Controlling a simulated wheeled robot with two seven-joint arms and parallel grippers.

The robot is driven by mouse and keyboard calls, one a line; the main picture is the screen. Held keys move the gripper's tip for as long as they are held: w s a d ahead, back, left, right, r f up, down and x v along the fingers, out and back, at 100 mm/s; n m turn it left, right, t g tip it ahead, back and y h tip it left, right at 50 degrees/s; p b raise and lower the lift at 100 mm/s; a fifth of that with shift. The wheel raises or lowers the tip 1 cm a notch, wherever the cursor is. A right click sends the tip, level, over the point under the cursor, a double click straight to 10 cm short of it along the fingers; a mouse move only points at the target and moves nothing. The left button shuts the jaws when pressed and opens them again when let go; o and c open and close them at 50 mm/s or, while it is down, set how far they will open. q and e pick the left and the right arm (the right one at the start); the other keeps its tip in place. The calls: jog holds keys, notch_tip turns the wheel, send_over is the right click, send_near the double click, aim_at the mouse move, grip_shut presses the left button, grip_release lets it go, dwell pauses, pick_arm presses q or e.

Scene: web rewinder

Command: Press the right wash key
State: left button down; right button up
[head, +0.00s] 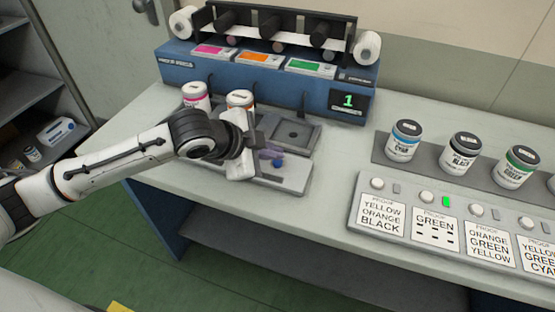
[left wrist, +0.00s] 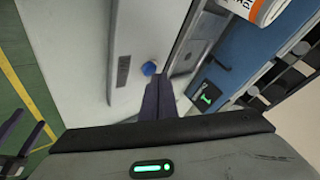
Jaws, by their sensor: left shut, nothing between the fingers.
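A round blue key (head: 277,163) sits on a light grey plate (head: 290,178) at the front of the counter, beneath the rewinder's right part. The blue key (left wrist: 149,68) also shows in the left wrist view, just beyond my fingertips. My left gripper (head: 266,156) is shut and empty, with its dark purple fingers close to the key. I cannot tell if they touch it. My left gripper (left wrist: 157,80) points at the plate in the left wrist view. My arm hides the plate's left part and any keys there. My right gripper (left wrist: 31,117) shows open at that view's left edge.
The blue rewinder (head: 225,78) stands behind, its display (head: 348,101) reading a green 1. A white jar (head: 195,96) and an orange-labelled jar (head: 240,99) stand close behind my left wrist. A grey proof-card panel (head: 400,238) and several jars are at right.

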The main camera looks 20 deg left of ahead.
pick_arm(q)
jog(key=shift+f, duration=0.4)
dwell(0.5)
jog(key=shift+r, duration=0.1)
jog(key=shift+r+p, duration=0.75)
jog(key=shift+p, duration=0.45)
notch_tip(320, 180, up, 3)
jog(key=p, duration=0.3)
jog(key=shift+r+p, duration=0.2)
jog(key=shift+p, duration=0.2)
jog(key=shift+r+p, duration=0.65)
jog(key=shift+r, duration=0.15)
